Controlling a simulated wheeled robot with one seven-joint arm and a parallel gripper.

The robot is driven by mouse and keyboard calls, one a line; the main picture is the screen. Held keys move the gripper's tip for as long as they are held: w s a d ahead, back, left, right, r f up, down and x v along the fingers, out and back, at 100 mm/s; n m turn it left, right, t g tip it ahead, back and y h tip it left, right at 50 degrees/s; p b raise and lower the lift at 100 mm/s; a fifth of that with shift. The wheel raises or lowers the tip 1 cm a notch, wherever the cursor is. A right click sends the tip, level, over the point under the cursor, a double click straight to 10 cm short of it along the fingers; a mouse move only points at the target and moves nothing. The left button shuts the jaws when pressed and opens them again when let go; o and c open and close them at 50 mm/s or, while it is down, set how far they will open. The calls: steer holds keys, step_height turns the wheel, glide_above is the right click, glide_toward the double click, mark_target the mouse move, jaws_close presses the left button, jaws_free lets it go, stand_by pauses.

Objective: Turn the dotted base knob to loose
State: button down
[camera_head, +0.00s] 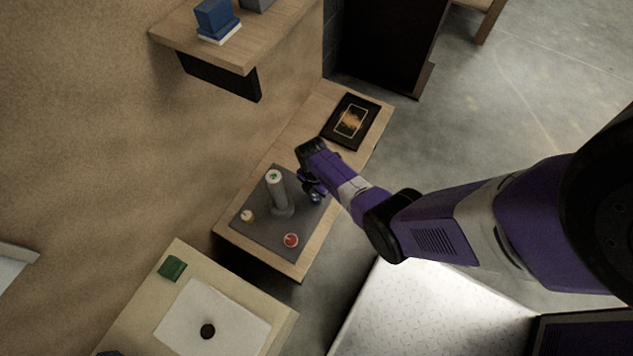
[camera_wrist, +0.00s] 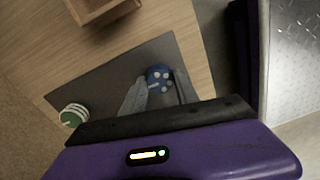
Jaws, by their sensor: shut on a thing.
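The dotted base knob, blue with pale dots on top, shows between my fingertips in the wrist view (camera_wrist: 158,75). In the head view, it shows as a small blue shape (camera_head: 315,198) at the right side of the dark grey base plate (camera_head: 258,238), partly hidden by my gripper (camera_head: 313,188). My gripper also shows in the wrist view (camera_wrist: 159,90), its two grey fingers shut on the knob from either side. A grey post (camera_head: 279,194) with a white top and green mark stands on the plate. The knob's loose marking cannot be made out.
A red knob (camera_head: 291,240) and a cream knob (camera_head: 247,216) sit on the plate. A black framed book (camera_head: 351,121) lies on the bench behind. A wall shelf (camera_head: 235,45) overhangs to the upper left. A counter with a white basin (camera_head: 225,306) stands in front.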

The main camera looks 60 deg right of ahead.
mark_target(316, 196)
stand_by(0.4)
steer(key=c, duration=0.9)
jaws_free()
steer(key=r+p, duration=0.1)
steer(key=r, duration=0.3)
steer(key=r+p, duration=0.2)
steer(key=r, duration=0.1)
steer(key=shift+w+r, duration=0.2)
steer(key=shift+r, duration=0.2)
